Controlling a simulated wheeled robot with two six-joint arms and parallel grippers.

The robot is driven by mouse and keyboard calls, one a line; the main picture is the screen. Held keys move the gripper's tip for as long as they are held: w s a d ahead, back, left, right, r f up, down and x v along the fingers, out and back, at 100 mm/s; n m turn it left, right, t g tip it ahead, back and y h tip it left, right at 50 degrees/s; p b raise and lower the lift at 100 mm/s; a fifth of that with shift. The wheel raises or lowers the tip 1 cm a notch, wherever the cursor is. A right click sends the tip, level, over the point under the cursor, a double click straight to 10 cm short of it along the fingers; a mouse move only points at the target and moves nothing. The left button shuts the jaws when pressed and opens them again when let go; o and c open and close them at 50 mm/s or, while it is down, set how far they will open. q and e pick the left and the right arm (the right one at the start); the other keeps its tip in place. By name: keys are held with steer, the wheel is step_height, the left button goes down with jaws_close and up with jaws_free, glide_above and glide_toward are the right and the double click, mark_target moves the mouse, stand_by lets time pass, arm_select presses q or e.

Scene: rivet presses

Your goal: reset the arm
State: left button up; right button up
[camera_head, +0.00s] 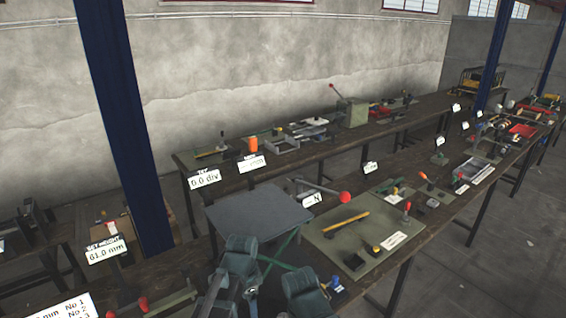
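Two dark grey-green blocky parts of my own arms show at the bottom middle of the head view, one left of the other. They are in front of the near bench's edge and a grey square board. The picture's lower edge cuts both off. I cannot make out gripper fingers on either, and I see nothing held.
The grey board (258,212) is just beyond my arms. Right of it, a green mat (335,252) carries a yellow-handled tool (346,222). A red-knobbed lever (345,197) rises behind. A blue post (125,120) stands left. Grey floor (480,270) is free at right.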

arm_select(q)
steer(key=s+a+n, duration=0.6)
steer(key=a+n, duration=0.1)
steer(key=n, duration=0.6)
steer(key=s+d+f+m+y+b, duration=0.1)
steer(key=s+d+f+m+b, duration=0.2)
steer(key=d, duration=0.7)
step_height(320, 180, down, 2)
steer(key=s+b, duration=0.2)
steer(key=shift+s+d+f+m+g, duration=0.2)
steer(key=shift+s+d+m+g, duration=0.1)
steer(key=shift+s+m, duration=0.1)
stand_by(1.6)
